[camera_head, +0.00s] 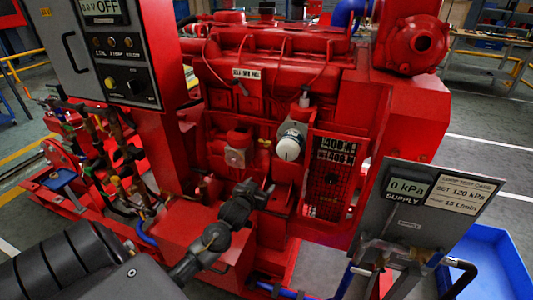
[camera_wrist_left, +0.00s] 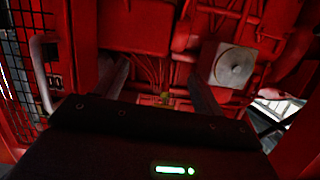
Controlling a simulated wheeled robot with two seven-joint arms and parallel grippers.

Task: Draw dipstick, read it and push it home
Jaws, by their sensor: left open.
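My left gripper (camera_head: 262,188) reaches in from the lower left in the head view and is in front of the lower side of the red engine (camera_head: 270,60). In the left wrist view its two dark fingers (camera_wrist_left: 160,88) stand apart with a gap between them. A small yellow-green piece (camera_wrist_left: 165,97) shows in that gap, close to a pale label; I cannot tell if it is the dipstick's handle. Nothing is clearly held. In the head view I cannot make out the dipstick, and the gripper covers part of the engine's side. My right gripper is not in view.
A white-ended cylinder (camera_head: 289,148) and a mesh guard (camera_head: 329,180) are just right of the gripper. The control box (camera_head: 110,45) is at upper left. A grey panel reading 0 kPa (camera_head: 420,205) and a blue tray (camera_head: 490,265) are at right.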

